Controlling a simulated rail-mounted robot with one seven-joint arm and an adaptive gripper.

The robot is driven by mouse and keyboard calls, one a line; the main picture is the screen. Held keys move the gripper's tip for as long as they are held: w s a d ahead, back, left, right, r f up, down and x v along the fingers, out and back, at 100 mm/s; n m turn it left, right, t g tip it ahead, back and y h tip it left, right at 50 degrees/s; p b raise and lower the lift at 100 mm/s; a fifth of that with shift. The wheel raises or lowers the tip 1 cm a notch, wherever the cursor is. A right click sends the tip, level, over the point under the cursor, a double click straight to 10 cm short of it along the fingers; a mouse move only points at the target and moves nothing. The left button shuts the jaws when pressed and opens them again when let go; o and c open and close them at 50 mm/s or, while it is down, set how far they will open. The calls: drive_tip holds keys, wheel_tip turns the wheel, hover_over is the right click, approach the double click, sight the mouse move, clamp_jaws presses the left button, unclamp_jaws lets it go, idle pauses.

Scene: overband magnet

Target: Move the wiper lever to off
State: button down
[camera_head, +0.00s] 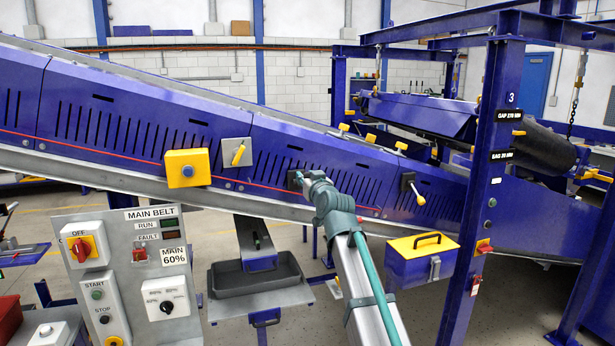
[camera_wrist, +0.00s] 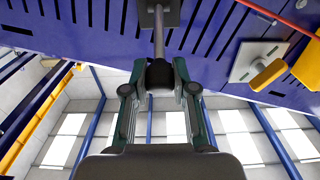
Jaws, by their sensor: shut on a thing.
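A lever with a steel rod (camera_wrist: 159,38) and a black knob (camera_wrist: 159,74) stands out from a dark square plate (camera_wrist: 172,12) in the wrist view. I take it to be the wiper lever, though no label is readable. My gripper (camera_wrist: 161,88) is shut on the knob, one finger on each side. In the head view my gripper (camera_head: 304,183) reaches the blue conveyor side at the lever's plate (camera_head: 292,179). It hides most of the lever there, and I see no off mark beside it.
A yellow-handled lever (camera_head: 238,152) and a yellow button box (camera_head: 187,168) sit left of my gripper. The control panel (camera_head: 140,265) stands front left. A blue post (camera_head: 487,190) rises at right.

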drive_tip(key=shift+s+d+f+b, duration=0.15)
drive_tip(key=shift+f+b, duration=0.1)
drive_tip(key=shift+f, duration=0.2)
drive_tip(key=shift+s+a+f+b, duration=0.15)
drive_tip(key=shift+f+b, duration=0.1)
drive_tip(key=shift+f, duration=0.2)
drive_tip(key=shift+d, duration=0.1)
drive_tip(key=f+b, duration=0.3)
drive_tip(key=shift+s+d, duration=0.1)
drive_tip(key=shift+s, duration=0.1)
drive_tip(key=shift+f, duration=0.1)
drive_tip(key=f+b, duration=0.2)
drive_tip(key=f, duration=0.1)
drive_tip(key=shift+w+b, duration=0.2)
drive_tip(key=shift+b, duration=0.2)
idle(0.4)
